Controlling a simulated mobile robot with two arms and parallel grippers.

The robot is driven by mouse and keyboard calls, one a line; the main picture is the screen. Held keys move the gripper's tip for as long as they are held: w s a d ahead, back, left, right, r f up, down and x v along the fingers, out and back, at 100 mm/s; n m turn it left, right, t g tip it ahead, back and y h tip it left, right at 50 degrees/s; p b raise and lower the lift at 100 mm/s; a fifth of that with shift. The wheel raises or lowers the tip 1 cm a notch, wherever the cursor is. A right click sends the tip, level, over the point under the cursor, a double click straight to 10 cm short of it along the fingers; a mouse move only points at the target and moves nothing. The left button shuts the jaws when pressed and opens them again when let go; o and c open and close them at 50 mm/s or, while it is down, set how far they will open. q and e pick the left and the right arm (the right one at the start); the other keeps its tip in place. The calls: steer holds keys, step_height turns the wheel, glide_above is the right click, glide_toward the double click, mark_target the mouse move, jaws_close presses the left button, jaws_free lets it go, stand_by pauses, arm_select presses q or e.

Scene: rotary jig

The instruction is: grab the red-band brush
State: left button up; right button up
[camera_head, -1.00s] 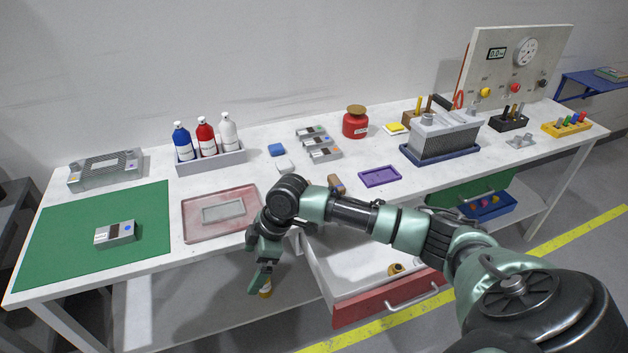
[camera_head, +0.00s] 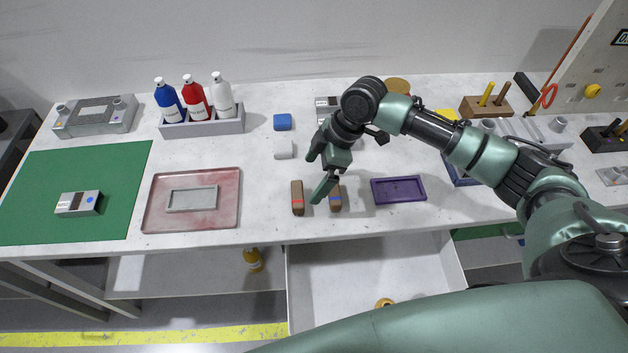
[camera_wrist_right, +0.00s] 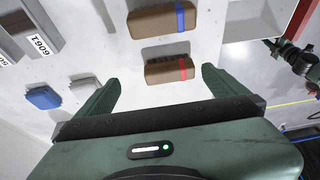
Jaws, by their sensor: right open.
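The red-band brush (camera_head: 297,198) is a brown block with a red stripe, lying near the table's front edge. In the right wrist view the red-band brush (camera_wrist_right: 168,69) lies between the spread fingers, just ahead of the palm. My right gripper (camera_head: 318,178) is open and empty above the table, close to the brushes; its fingers also show in the wrist view (camera_wrist_right: 160,88). A similar brush with a blue band (camera_head: 335,198) lies just right of it, partly behind a finger. What looks like my left gripper (camera_wrist_right: 292,55) shows small at the wrist view's right edge.
A purple tray (camera_head: 398,190) lies right of the brushes, and a reddish tray (camera_head: 228,212) lies to the left. A blue block (camera_head: 282,122) and a white block (camera_head: 284,150) lie behind. An open drawer (camera_head: 440,262) juts out below the front edge.

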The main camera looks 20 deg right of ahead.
mark_target(302, 193)
steer(key=a+f+p, duration=0.2)
steer(key=a+f, duration=0.1)
steer(key=shift+s+a+f, duration=0.1)
steer(key=shift+s+f, duration=0.05)
steer(key=shift+s, duration=0.25)
steer(key=shift+w+a+f, duration=0.1)
steer(key=shift+w+f, duration=0.05)
steer(key=shift+f, duration=0.5)
steer(key=shift+w+f, duration=0.1)
steer(key=shift+f, duration=0.5)
steer(key=shift+a+f, duration=0.15)
steer(key=shift+f, duration=0.1)
steer(key=c, duration=1.5)
arm_select(q)
steer(key=shift+s+a+r, duration=0.25)
steer(key=shift+a+r, duration=0.2)
steer(key=shift+r, duration=0.15)
steer(key=shift+s+a+r, duration=0.25)
steer(key=shift+a+r, duration=0.15)
steer(key=shift+r, duration=0.15)
arm_select(e)
steer(key=shift+o, duration=0.3)
steer(key=shift+r, duration=0.15)
